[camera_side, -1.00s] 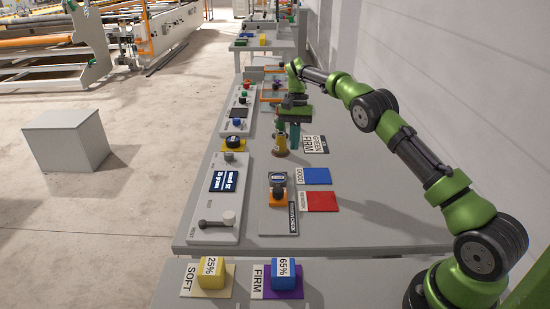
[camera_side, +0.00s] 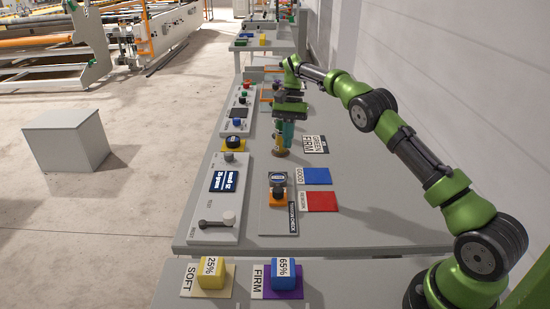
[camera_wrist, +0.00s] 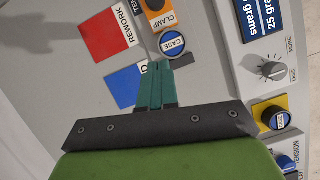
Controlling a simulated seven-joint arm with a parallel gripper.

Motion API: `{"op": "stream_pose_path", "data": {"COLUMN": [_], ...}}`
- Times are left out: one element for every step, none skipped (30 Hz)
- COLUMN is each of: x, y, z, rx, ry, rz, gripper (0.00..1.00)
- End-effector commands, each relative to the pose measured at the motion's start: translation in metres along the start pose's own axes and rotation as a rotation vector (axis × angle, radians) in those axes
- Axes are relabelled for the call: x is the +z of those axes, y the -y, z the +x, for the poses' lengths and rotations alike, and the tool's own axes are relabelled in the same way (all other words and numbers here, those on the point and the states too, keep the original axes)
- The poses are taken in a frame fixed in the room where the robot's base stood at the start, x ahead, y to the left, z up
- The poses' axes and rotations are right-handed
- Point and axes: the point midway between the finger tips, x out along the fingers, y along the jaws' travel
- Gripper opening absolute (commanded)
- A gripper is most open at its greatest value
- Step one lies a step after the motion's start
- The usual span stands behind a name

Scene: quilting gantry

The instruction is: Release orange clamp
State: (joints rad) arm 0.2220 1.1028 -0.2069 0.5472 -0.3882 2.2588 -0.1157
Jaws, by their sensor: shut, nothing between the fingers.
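The orange clamp (camera_side: 279,202) sits at the near end of a grey plate on the bench, with a dark knob on top.
A brown-yellow cone (camera_side: 279,142) stands beside my fingers, partly hidden. Blue GOOD (camera_side: 317,176) and red REWORK (camera_side: 321,202) pads lie right of the clamp. A control panel (camera_side: 228,215) with screen and lever stands left. Yellow (camera_side: 211,272) and blue (camera_side: 287,273) blocks are nearer.

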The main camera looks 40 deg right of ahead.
Motion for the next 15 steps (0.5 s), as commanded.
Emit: {"op": "stream_pose_path", "data": {"x": [0.002, 0.002, 0.002, 0.002, 0.002, 0.002, 0.002, 0.002, 0.002, 0.002, 0.002, 0.002, 0.002, 0.002, 0.006], "y": [0.000, 0.000, 0.001, 0.000, 0.000, 0.000, 0.000, 0.000, 0.000, 0.000, 0.000, 0.000, 0.000, 0.000, 0.001], "z": [0.005, 0.008, 0.014, 0.019, 0.024, 0.030, 0.035, 0.041, 0.050, 0.057, 0.063, 0.072, 0.079, 0.085, 0.087], "rx": [0.001, -0.001, 0.000, 0.001, 0.001, 0.001, -0.001, 0.001, 0.001, 0.001, 0.000, 0.001, 0.001, 0.001, -0.001], "ry": [0.002, 0.002, 0.002, 0.003, 0.004, 0.002, 0.003, 0.003, 0.004, 0.003, 0.003, 0.004, 0.004, 0.003, 0.000], "rz": [-0.001, 0.000, -0.001, -0.001, -0.001, 0.000, 0.000, 0.000, 0.000, -0.001, 0.001, 0.001, 0.000, 0.001, -0.001], "gripper": [0.00, 0.00, 0.00, 0.00, 0.00, 0.00, 0.00, 0.00, 0.00, 0.00, 0.00, 0.00, 0.00, 0.00, 0.00]}}
